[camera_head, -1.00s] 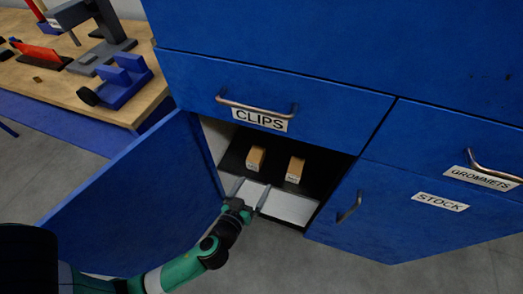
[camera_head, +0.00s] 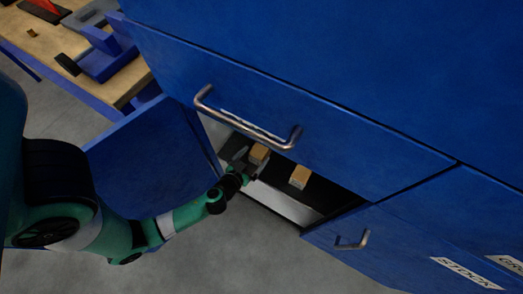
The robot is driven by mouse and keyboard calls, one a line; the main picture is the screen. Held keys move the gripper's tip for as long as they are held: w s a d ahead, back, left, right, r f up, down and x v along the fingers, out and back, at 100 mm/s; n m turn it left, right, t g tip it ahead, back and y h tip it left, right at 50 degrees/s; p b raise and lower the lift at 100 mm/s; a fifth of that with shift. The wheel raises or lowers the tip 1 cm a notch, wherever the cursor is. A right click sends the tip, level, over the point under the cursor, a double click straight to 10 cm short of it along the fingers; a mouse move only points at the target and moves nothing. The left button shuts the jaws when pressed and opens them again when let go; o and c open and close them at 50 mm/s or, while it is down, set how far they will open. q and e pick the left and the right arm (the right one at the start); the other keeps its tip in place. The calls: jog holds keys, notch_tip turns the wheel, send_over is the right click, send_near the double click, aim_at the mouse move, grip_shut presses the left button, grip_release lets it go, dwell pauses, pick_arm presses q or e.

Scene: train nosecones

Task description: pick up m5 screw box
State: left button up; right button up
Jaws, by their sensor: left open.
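Two small tan boxes stand inside the open blue cabinet, on its dark shelf: a left box (camera_head: 259,153) and a right box (camera_head: 300,177). Their labels are too small to read, so I cannot tell which is the M5 screw box. My left gripper (camera_head: 248,158) reaches into the cabinet opening, with its fingers at the left box. It is open; whether the fingers touch the box is hard to see. The lower part of the left box is hidden by the gripper. My right gripper is not in view.
The cabinet's left door (camera_head: 150,160) stands open beside my left arm. The drawer handle (camera_head: 245,122) juts out above the opening. The door labelled STOCK (camera_head: 390,250) is at the right. A wooden workbench (camera_head: 50,55) is at the upper left.

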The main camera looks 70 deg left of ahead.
aim_at(261, 148)
pick_arm(q)
jog(key=shift+a+f, duration=0.1)
jog(key=shift+f, duration=0.05)
jog(key=x, duration=0.5)
jog(key=shift+w+a, duration=0.2)
jog(key=shift+w, duration=0.05)
jog(key=shift+s, duration=0.15)
jog(key=shift+c, duration=1)
jog(key=shift+r, duration=0.25)
grip_shut()
